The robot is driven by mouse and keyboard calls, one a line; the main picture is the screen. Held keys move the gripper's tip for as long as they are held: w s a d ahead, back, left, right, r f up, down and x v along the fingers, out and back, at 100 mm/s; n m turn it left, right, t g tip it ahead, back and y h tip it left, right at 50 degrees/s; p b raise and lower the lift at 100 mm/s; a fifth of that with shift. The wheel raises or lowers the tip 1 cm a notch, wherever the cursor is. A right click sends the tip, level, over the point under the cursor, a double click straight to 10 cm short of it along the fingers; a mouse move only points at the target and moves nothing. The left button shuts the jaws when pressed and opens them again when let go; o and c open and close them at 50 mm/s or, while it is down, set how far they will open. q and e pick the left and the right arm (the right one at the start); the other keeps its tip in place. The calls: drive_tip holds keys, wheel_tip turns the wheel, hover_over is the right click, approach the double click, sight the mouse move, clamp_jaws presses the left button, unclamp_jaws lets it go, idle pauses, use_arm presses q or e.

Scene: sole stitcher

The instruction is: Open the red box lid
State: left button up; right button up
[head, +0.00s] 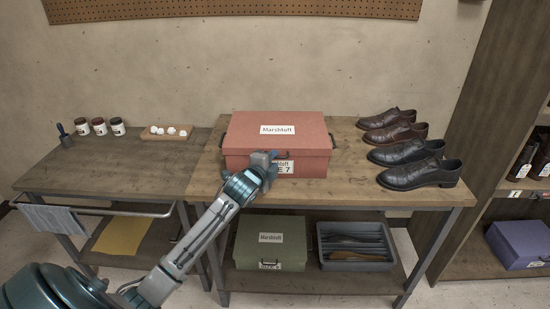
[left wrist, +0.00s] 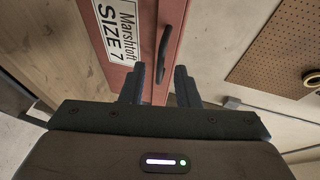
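The red box (head: 310,162) stands on the wooden table with its lid (head: 255,120) shut flat. The lid has a white label. Another label on the front reads SIZE 7, partly hidden by my left gripper (head: 264,160), which is at the front of the box. In the left wrist view, the two fingers of my left gripper (left wrist: 160,86) are apart. The dark handle (left wrist: 164,48) on the red face (left wrist: 145,25) lies ahead of and between the fingertips; I cannot tell whether they touch it. My right gripper is not in view.
Brown shoes (head: 395,134) and black shoes (head: 415,165) stand right of the box. A small tray (head: 150,135) and jars (head: 100,126) are on the left table. A green box (head: 270,245) and a grey tray (head: 350,262) sit on the lower shelf.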

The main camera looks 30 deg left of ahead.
use_arm(q)
drive_tip(key=shift+x, duration=0.8)
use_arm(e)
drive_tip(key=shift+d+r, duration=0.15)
use_arm(q)
drive_tip(key=shift+c, duration=0.4)
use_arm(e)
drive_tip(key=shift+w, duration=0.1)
use_arm(q)
clamp_jaws()
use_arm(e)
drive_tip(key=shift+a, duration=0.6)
